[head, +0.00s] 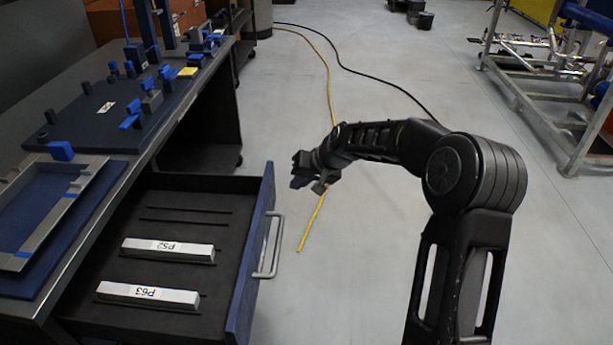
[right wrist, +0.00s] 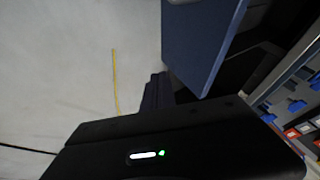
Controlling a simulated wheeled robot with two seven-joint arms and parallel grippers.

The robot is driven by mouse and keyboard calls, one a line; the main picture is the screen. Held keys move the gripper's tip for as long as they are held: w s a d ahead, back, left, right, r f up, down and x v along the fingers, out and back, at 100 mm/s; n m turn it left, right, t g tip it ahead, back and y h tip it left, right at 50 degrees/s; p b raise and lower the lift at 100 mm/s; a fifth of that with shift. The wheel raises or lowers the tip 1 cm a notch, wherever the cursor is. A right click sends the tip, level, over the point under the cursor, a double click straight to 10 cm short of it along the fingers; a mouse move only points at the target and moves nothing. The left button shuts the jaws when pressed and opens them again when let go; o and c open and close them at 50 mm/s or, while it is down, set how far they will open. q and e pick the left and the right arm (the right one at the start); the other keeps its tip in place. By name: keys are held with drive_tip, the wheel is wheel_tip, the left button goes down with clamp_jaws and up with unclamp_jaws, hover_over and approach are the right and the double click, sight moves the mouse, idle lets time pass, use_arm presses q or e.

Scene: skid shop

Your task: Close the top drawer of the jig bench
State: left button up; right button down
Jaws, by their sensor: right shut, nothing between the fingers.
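The jig bench (head: 130,165) stands at the left in the head view. Its top drawer (head: 240,284) is pulled well out, with a blue front and a grey bar handle (head: 268,247) on its outer face. Two white blocks labelled P52 (head: 168,250) and P63 (head: 148,294) lie in it. My right gripper (head: 298,180) is shut and empty, just beyond the drawer's far front corner and apart from the handle. In the right wrist view a blue panel (right wrist: 198,40), seemingly the drawer front, is close to the gripper (right wrist: 157,90). My left gripper is out of view.
Blue jigs (head: 100,112) and a grey frame tray (head: 50,215) lie on the bench top. A yellow cable (head: 329,80) and a black cable (head: 372,80) run over the floor. A metal rack (head: 560,80) stands at the right.

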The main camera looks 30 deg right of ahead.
sight(273, 189)
drive_tip(key=w+a, duration=0.1)
drive_tip(key=w+a+f, duration=0.1)
drive_tip(key=w+a, duration=0.1)
drive_tip(key=shift+a+f, duration=0.1)
drive_tip(key=shift+a, duration=0.2)
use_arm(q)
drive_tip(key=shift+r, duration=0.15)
use_arm(e)
drive_tip(key=shift+a, duration=0.15)
